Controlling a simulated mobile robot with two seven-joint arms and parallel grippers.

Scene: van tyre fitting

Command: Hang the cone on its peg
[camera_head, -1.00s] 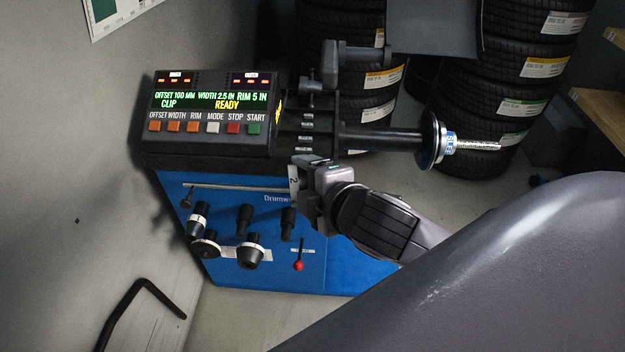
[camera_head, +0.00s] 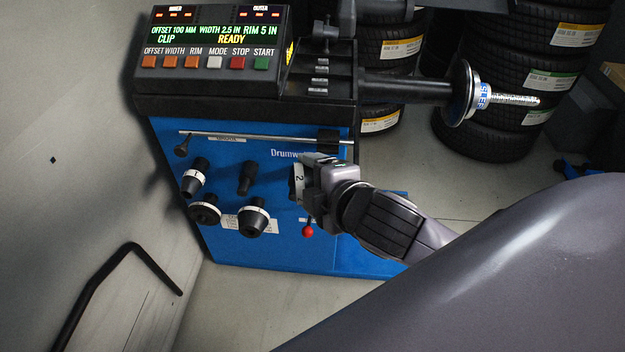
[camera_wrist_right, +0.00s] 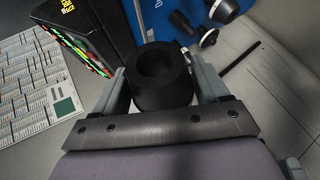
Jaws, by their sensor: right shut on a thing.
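The cone (camera_head: 299,184), dark with a white band marked 2, is held in my right gripper (camera_head: 308,178) in front of the blue balancer cabinet. In the right wrist view the black cone (camera_wrist_right: 162,75) sits between both fingers, its round hollow end facing the camera. An empty black peg (camera_head: 247,176) sticks out of the panel to the left of the held cone. The panel right behind the cone and gripper is hidden, so I cannot tell whether the cone touches a peg there. My left gripper is not in view.
Other cones hang on the panel: upper left (camera_head: 196,174), lower left (camera_head: 205,210) and lower middle (camera_head: 253,217). A red-knobbed lever (camera_head: 308,231) is just below my gripper. A rod (camera_head: 240,136) runs above. The shaft (camera_head: 410,88) juts right, before stacked tyres (camera_head: 485,130).

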